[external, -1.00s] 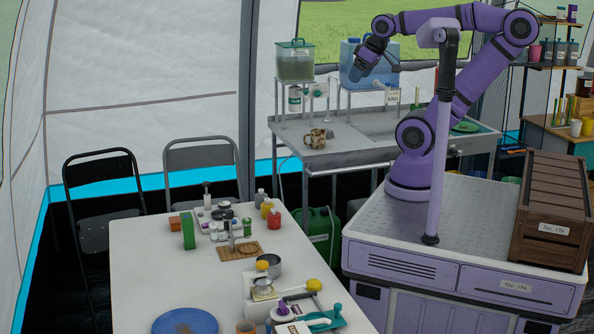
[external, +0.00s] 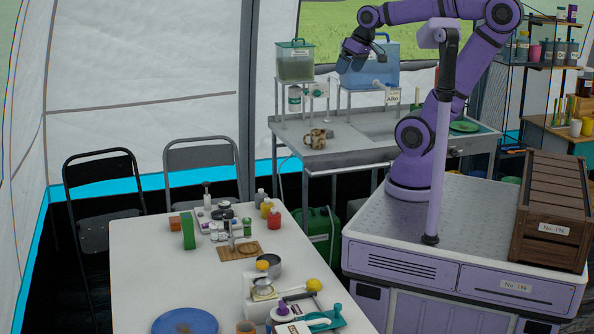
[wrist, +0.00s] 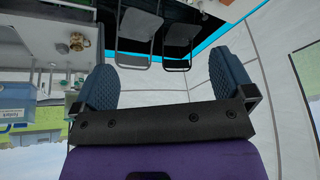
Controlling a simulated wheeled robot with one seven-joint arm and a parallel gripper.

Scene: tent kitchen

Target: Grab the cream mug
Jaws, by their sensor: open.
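A mug with a mottled cream-and-brown surface (external: 315,139) stands on the grey metal sink counter (external: 350,150), below the water containers. It also shows in the wrist view (wrist: 78,41) at the upper left, outside the space between my fingers. My gripper (external: 359,58) is open and empty, raised well above the counter, up and to the right of the mug in the external view. In the wrist view its two blue fingers (wrist: 163,65) stand wide apart with nothing between them.
A green-tinted container (external: 295,66) and a blue container (external: 375,66) stand on racks behind the mug. A white table (external: 150,270) with many small items is in front, with two chairs (external: 100,190) behind it. A wooden crate (external: 553,212) is at the right.

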